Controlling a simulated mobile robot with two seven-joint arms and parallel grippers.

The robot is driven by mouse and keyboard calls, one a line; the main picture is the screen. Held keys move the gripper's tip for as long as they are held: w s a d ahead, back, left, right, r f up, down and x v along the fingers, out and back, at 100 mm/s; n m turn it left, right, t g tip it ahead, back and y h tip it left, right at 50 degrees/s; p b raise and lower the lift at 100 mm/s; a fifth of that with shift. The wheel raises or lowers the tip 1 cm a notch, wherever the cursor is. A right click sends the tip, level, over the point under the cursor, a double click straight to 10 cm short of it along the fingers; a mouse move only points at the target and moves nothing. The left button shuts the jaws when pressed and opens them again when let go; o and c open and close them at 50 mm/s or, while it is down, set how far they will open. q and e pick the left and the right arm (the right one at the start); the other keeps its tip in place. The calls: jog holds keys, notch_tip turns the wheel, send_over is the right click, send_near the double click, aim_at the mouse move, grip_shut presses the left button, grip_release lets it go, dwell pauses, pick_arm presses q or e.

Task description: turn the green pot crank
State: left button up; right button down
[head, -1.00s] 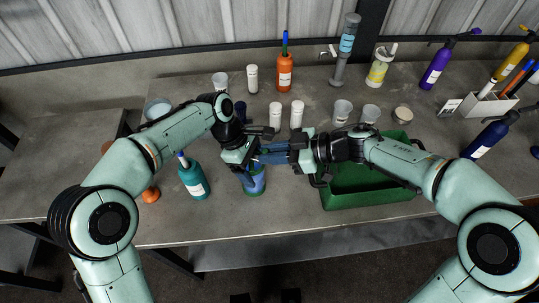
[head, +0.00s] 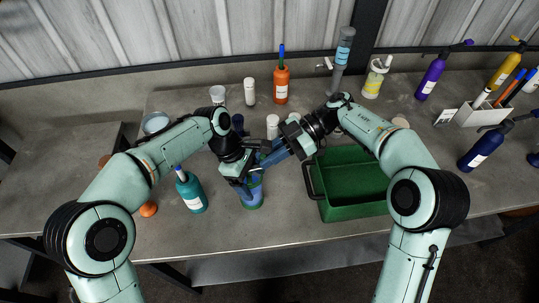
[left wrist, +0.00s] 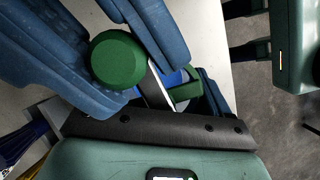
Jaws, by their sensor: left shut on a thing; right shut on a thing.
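The pot (head: 254,191), blue with green at its base, stands near the table's front edge below my two grippers. Its top is hidden by the fingers in the head view. My left gripper (head: 243,182) is shut on the pot from the left. My right gripper (head: 265,163) reaches in from the upper right, its blue fingers shut on the green crank. The crank's round green knob (left wrist: 118,58) shows between blue fingers in the left wrist view, with a green part (left wrist: 186,92) of the pot beyond it.
A green tray (head: 350,205) stands to the right, close to the right gripper. Orange, purple and yellow bottles and white cups stand behind. A dark blue bottle (head: 482,150) is far right.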

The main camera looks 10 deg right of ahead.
jog(key=shift+r, duration=0.1)
jog(key=c, duration=1.1)
grip_release()
jog(key=shift+o, duration=0.2)
jog(key=s+a+m+t+h, duration=0.15)
jog(key=s+m+t, duration=0.35)
jog(key=m+t, duration=0.65)
jog(key=v, duration=1.2)
jog(key=shift+s+a+r+m+t+h, duration=0.25)
jog(key=shift+s+a+t+h, duration=0.35)
jog(key=shift+s+a, duration=0.35)
jog(key=shift+s+a+r+m+t+h, duration=0.1)
jog(key=shift+s+a+m+t+h, duration=0.3)
jog(key=shift+s+a, duration=0.6)
jog(key=shift+w+a, duration=0.15)
jog(key=shift+w, duration=0.05)
